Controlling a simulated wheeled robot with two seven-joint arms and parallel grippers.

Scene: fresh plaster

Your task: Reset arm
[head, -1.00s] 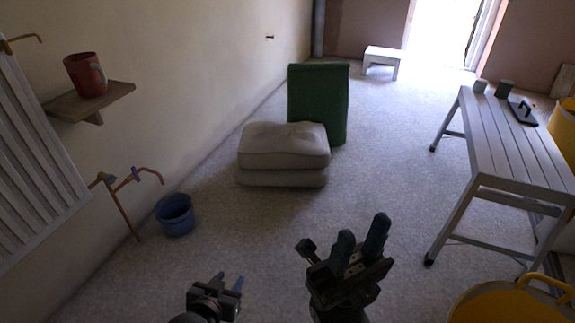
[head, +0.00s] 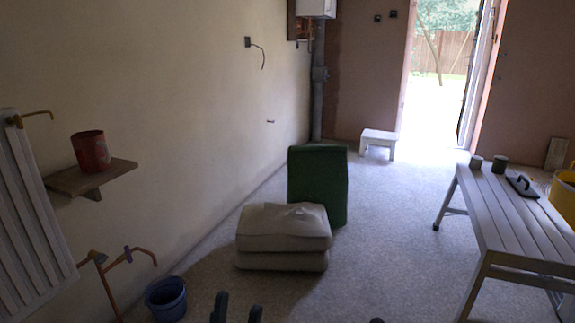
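Only the tips of my grippers show, at the bottom edge of the head view. My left gripper (head: 237,311) shows two dark fingertips standing apart with a clear gap between them. Nothing shows between them. My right gripper (head: 377,320) shows just a tiny dark tip at the edge, so its opening is hidden. Both arms are otherwise below the picture.
Stacked plaster bags (head: 283,228) and a green board-like block (head: 318,185) stand ahead on the floor. A slatted bench (head: 520,220) is at right. A blue bucket (head: 166,298) and a shelf (head: 90,178) with a red mug (head: 91,151) are at left.

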